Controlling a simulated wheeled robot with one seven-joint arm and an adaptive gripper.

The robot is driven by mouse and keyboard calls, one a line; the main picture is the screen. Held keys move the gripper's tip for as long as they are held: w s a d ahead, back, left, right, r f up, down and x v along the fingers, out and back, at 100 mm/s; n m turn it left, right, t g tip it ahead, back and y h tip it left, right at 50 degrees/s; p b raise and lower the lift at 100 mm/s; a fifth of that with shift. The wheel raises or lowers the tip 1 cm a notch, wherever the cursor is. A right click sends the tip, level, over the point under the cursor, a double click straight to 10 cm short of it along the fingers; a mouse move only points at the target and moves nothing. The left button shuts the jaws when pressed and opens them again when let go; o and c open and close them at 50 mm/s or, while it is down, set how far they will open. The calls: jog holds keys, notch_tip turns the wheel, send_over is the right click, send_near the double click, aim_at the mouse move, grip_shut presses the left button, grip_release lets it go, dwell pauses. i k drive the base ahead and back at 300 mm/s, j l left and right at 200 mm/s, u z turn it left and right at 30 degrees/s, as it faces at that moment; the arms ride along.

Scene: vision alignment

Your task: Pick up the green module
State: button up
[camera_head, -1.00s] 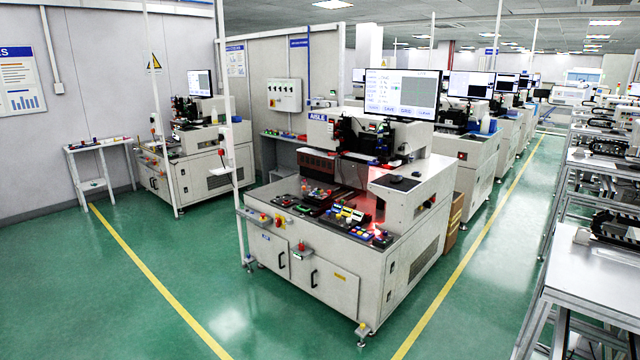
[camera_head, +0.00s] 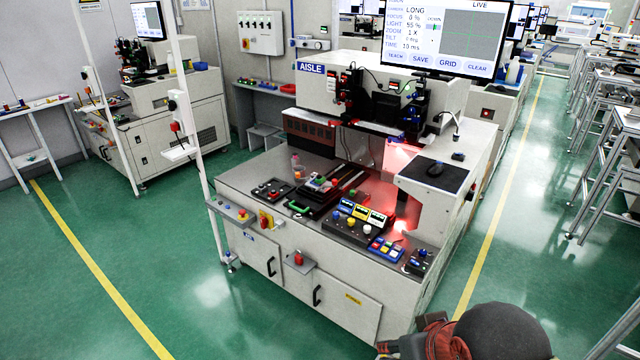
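The workstation bench (camera_head: 262,178) stands ahead of me with many small coloured parts on its top. A small green piece (camera_head: 298,207) lies near the front left edge of the bench top. Another small green spot (camera_head: 334,182) shows farther back among mixed coloured parts. Both are too small to tell which is the green module. My gripper's fingers are not visible.
A control panel with coloured knobs and buttons (camera_head: 352,222) sits at the bench front. An emergency-stop bracket (camera_head: 298,262) and a button box (camera_head: 232,211) stick out from its front. A white post (camera_head: 186,110) stands at its left. Green floor is clear in front.

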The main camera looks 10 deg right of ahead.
aim_at(320, 179)
jog(key=i+j+z, duration=0.4)
jog(key=i+j, duration=0.45)
jog(key=i, duration=0.45)
jog(key=i+j+z, duration=0.35)
jog(key=i+j, duration=0.8)
jog(key=j, duration=0.1)
